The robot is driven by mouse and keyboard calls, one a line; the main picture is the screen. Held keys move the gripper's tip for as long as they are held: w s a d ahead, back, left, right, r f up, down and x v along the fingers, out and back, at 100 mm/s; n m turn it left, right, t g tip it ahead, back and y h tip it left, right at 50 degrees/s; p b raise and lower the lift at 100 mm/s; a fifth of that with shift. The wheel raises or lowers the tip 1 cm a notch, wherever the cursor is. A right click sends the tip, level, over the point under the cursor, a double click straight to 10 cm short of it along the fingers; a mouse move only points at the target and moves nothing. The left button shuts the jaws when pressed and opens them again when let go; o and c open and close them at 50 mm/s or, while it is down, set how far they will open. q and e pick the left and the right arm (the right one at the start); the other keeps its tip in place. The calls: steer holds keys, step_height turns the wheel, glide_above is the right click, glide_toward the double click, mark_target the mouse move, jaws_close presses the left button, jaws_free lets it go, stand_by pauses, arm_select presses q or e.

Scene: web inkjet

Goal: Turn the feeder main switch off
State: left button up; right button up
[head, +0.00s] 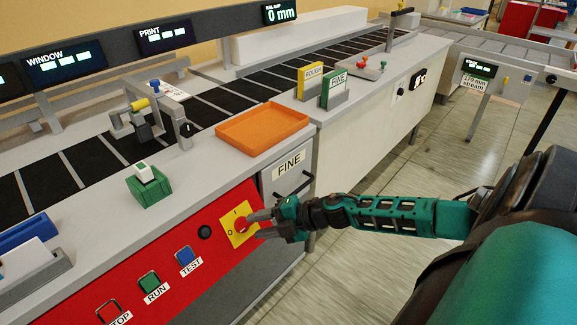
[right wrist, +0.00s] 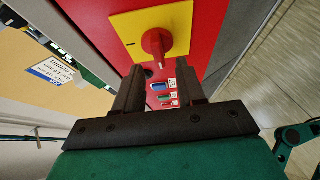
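The feeder main switch is a red rotary knob (head: 241,224) on a yellow square plate (head: 232,236) on the red front panel. The plate carries an "I" mark at its top and an "O" mark at lower left. My right gripper (head: 256,224) is in front of the switch, its fingers pointing at it and partly hiding it. In the right wrist view the red knob (right wrist: 158,42) shows just beyond the gap between the two open fingers (right wrist: 158,78), with nothing held. Contact cannot be told. My left gripper is not in view.
A black round button (head: 205,232), a blue TEST button (head: 185,256) and a green RUN button (head: 150,282) sit left of the switch. A grey FINE drawer front (head: 290,180) with a handle is to its right. An orange tray (head: 262,128) lies on the counter above.

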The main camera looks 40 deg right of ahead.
steer(key=p+v, duration=0.1)
steer(key=v, duration=0.9)
steer(key=shift+r, duration=0.15)
steer(key=shift+d, duration=0.1)
steer(key=s+a+f+m+h, duration=0.2)
steer(key=s+a+f+m, duration=0.1)
steer(key=a+m, duration=0.6)
steer(key=s+a+f+m+h, duration=0.3)
steer(key=s+a+f+m, duration=0.1)
steer(key=a+m, duration=0.6)
steer(key=shift+s+a+f+m, duration=0.2)
steer(key=shift+a+f+m, duration=0.15)
steer(key=shift+f+m, duration=0.2)
steer(key=shift+h, duration=0.3)
